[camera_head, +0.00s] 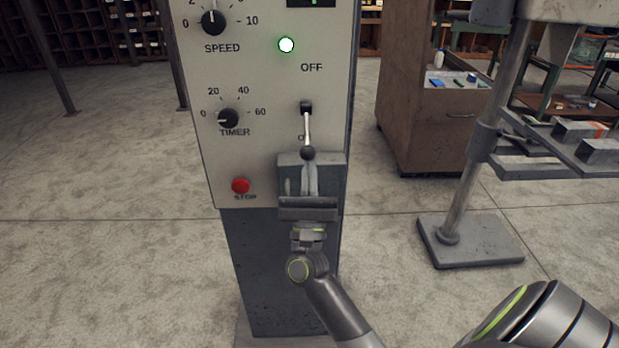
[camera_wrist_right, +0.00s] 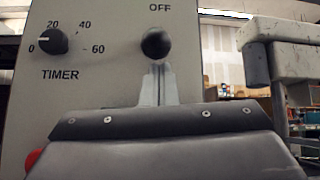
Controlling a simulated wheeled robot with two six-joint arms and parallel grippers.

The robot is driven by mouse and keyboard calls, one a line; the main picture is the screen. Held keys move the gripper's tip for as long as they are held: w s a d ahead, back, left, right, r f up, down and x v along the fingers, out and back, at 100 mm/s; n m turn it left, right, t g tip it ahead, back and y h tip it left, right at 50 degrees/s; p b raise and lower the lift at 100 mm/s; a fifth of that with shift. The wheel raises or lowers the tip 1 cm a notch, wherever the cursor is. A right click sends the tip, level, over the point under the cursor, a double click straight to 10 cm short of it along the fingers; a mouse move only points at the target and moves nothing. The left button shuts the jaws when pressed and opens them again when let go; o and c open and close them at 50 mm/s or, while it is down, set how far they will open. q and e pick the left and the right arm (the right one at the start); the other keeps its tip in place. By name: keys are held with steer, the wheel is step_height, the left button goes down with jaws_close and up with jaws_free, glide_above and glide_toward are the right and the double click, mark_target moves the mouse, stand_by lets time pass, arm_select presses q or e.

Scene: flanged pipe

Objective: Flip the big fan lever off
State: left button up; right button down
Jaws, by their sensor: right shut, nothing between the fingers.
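The fan lever (camera_head: 307,130) is a thin metal rod with a round black knob on the grey control panel (camera_head: 262,100). It hangs down from its pivot below the OFF label, with the knob low, over a partly hidden label. In the right wrist view the knob (camera_wrist_right: 156,43) shows just above the fingertips. My right gripper (camera_head: 309,170) is shut and empty, pointing at the panel just below the knob. Its fingers (camera_wrist_right: 158,72) are together in the wrist view. I cannot tell whether they touch the knob. My left gripper is not in view.
The panel also has a SPEED dial (camera_head: 213,22), a TIMER dial (camera_head: 228,118), a red STOP button (camera_head: 240,186) and a lit green lamp (camera_head: 286,45). A brown cabinet (camera_head: 425,120) and a metal stand (camera_head: 470,240) are to the right. Open floor lies left.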

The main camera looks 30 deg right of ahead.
steer(key=shift+w+d+r, duration=0.25)
steer(key=shift+w+r, duration=0.1)
steer(key=shift+r, duration=0.1)
